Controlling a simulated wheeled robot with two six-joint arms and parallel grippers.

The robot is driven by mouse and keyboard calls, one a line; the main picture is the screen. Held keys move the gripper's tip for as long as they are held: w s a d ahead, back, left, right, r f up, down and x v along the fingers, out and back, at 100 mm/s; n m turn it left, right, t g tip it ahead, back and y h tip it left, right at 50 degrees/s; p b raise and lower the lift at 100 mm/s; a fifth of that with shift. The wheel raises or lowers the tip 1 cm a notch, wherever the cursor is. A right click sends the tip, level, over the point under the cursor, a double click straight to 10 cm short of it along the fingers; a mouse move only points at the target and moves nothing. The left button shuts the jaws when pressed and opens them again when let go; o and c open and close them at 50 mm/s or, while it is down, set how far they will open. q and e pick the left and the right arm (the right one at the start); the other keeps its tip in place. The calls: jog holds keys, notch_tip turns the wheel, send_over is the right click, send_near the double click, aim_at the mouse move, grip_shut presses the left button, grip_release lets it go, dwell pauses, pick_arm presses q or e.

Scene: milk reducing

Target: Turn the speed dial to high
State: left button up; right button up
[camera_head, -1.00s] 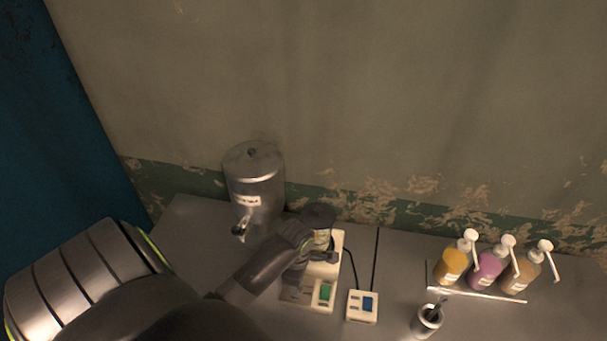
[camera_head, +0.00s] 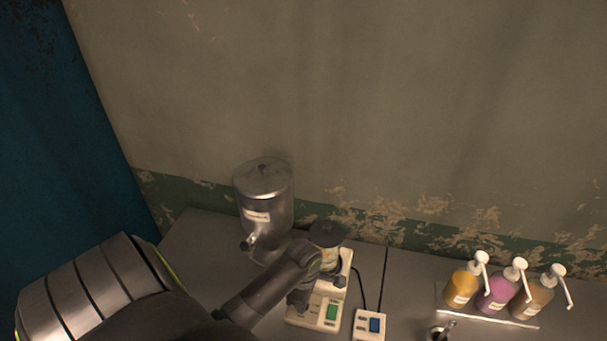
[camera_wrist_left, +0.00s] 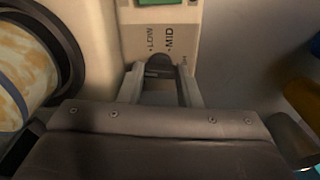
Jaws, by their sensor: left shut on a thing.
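The speed dial (camera_wrist_left: 160,66) is a small dark knob on a cream machine. In the left wrist view the words LOW and MID are printed around it, with a further mark at its right mostly hidden by a finger. My left gripper (camera_wrist_left: 161,84) is shut on the dial, one finger on each side. I cannot tell exactly where the dial points. In the head view the cream machine (camera_head: 326,312) stands on the grey table with a green switch (camera_head: 331,312) at its front. My left gripper (camera_head: 318,285) is over it and hides the dial. My right gripper is out of view.
A dark-lidded container (camera_head: 325,234) stands on the machine. A metal dispenser (camera_head: 265,205) stands behind left. A small box with a blue switch (camera_head: 374,325) is to the right. Pump bottles (camera_head: 497,291) stand on a white tray (camera_head: 487,317) farther right, near a cup (camera_head: 437,333).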

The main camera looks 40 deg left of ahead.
pick_arm(q)
jog(key=m, duration=0.8)
jog(key=shift+m, duration=0.3)
jog(key=m, duration=0.4)
jog(key=shift+m, duration=0.3)
jog(key=m, duration=0.4)
jog(key=shift+m, duration=0.3)
jog(key=m, duration=1.3)
jog(key=shift+m, duration=1.9)
